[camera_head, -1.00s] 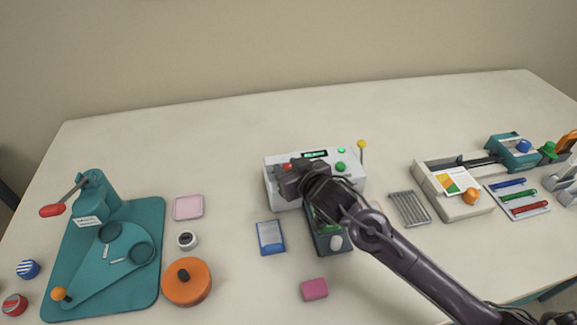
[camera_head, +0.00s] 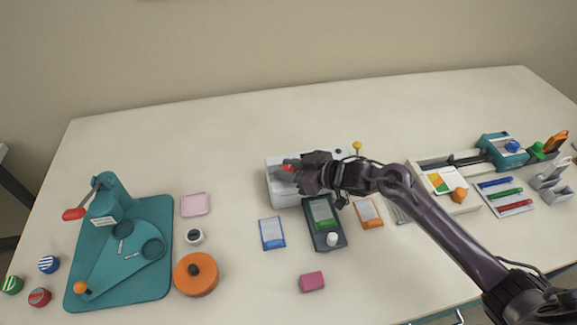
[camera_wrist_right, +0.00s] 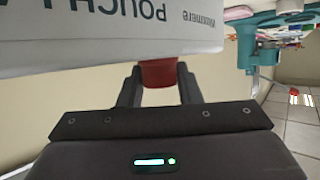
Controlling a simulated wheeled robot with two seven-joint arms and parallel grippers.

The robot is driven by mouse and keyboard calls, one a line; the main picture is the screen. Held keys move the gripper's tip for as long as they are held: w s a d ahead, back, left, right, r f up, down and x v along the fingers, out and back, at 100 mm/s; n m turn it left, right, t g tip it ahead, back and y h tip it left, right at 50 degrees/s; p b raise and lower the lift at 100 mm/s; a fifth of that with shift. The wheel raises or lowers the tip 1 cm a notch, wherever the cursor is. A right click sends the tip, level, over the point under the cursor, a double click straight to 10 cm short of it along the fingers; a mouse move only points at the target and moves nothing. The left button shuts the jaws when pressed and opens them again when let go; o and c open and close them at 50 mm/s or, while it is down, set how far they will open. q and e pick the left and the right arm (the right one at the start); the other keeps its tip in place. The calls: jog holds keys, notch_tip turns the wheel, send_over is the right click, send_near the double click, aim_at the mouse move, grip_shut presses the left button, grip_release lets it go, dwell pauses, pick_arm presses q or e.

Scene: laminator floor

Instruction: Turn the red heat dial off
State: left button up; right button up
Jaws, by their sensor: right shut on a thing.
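The red heat dial (camera_head: 287,168) is on the white laminator (camera_head: 284,197) in the middle of the table. In the right wrist view the red dial (camera_wrist_right: 158,73) sits between both fingers of my right gripper (camera_wrist_right: 158,84), against the white laminator body with "POUCH" lettering (camera_wrist_right: 130,30). My right gripper (camera_head: 296,168) is shut on the dial. My right arm and gripper hide much of the laminator's front panel in the head view. A small light on the panel (camera_head: 338,151) looks dark. The dial's pointer cannot be read. My left gripper is not in view.
A dark device with a green screen (camera_head: 322,212) stands before the laminator, between a blue card (camera_head: 272,233) and an orange card (camera_head: 368,213). The back of the table is clear.

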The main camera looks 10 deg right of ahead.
aim_at(293, 170)
jog(key=shift+n+g, duration=0.3)
jog(key=o, duration=1)
jog(key=shift+y, duration=0.3)
jog(key=b+v, duration=0.1)
jog(key=v, duration=0.5)
jog(key=shift+s+d, duration=0.25)
jog(key=shift+d, duration=0.05)
jog(key=shift+s+d+r, duration=0.3)
jog(key=shift+r, duration=0.05)
